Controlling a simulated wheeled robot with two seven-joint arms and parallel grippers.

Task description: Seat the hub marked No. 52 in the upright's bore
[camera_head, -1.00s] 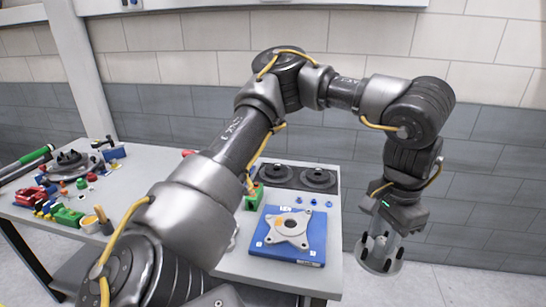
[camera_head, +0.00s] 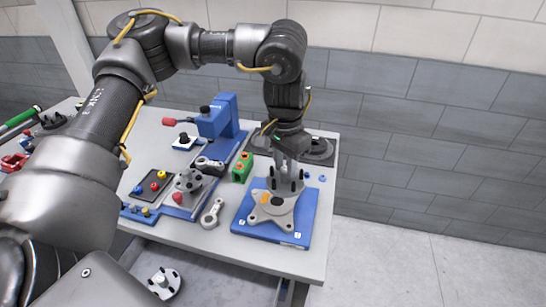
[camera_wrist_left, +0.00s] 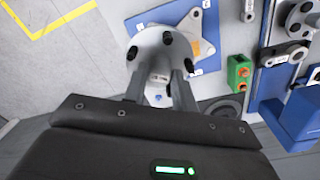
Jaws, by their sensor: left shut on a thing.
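My left gripper (camera_head: 287,162) is shut on a grey hub (camera_head: 284,184) with several dark studs. The hub hangs at the far side of the upright (camera_head: 272,215), a pale star-shaped casting with an orange mark. The upright lies on a blue fixture plate (camera_head: 240,224). In the left wrist view the hub (camera_wrist_left: 160,48) sits between the fingers (camera_wrist_left: 160,88) and covers part of the upright (camera_wrist_left: 205,47). The bore is hidden there. I cannot tell whether the hub touches the upright. The number on the hub is not legible. My right gripper is not in view.
A blue press (camera_head: 217,121), a green block (camera_head: 242,167) and a grey link (camera_head: 212,213) stand left of the plate. A dark disc (camera_head: 318,150) lies behind.

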